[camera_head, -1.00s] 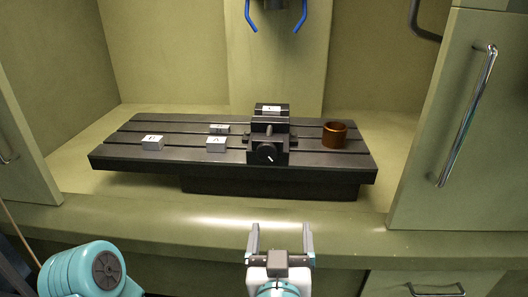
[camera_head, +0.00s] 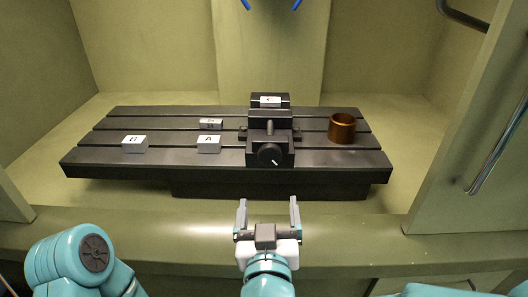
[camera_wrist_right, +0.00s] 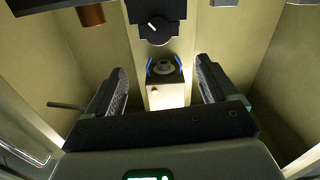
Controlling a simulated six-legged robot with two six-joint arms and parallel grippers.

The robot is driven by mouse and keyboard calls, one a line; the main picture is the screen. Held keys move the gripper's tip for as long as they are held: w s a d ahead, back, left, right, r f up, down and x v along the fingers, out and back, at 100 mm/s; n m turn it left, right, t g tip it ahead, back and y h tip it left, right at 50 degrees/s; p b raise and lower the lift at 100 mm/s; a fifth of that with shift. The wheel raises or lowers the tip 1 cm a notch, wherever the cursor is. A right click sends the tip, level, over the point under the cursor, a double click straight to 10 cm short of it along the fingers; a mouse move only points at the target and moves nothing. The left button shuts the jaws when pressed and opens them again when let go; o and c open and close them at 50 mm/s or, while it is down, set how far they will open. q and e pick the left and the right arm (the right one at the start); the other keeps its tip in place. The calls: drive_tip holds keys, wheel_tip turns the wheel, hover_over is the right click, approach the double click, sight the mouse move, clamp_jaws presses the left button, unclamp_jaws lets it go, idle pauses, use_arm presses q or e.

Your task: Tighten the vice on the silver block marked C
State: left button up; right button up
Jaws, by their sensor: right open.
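A black vice (camera_head: 270,133) stands on the slotted table. The silver block marked C (camera_head: 270,101) is at the vice's back jaw, its label facing up; I cannot tell whether both jaws touch it. The vice's round black knob (camera_head: 271,155) with a white mark faces me; it also shows in the right wrist view (camera_wrist_right: 157,28). My right gripper (camera_head: 268,212) is open and empty, in front of the table and below the knob. Its two fingers also show in the right wrist view (camera_wrist_right: 160,88). My left gripper is out of view.
The slotted black table (camera_head: 100,160) also bears silver blocks A (camera_head: 209,145) and B (camera_head: 134,145), another labelled silver block (camera_head: 210,124), and a copper ring (camera_head: 341,128) right of the vice. A cabinet door with a handle (camera_head: 497,150) stands at the right.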

sight(271, 156)
drive_tip(key=w+p, duration=0.1)
drive_tip(key=w, duration=1.5)
drive_tip(key=shift+d, duration=0.15)
drive_tip(key=shift+s, duration=0.1)
drive_tip(key=shift+r, duration=0.1)
drive_tip(key=c, duration=1.1)
drive_tip(key=shift+o, duration=0.2)
drive_tip(key=shift+d+f+m+b, duration=0.1)
drive_tip(key=shift+f+m+b, duration=0.1)
drive_tip(key=shift+m+b, duration=1.65)
drive_tip(key=shift+r+m+b, duration=0.1)
drive_tip(key=shift+m+b, duration=0.9)
drive_tip(key=shift+m, duration=0.65)
drive_tip(key=shift+r+b, duration=0.1)
drive_tip(key=shift+b, duration=0.2)
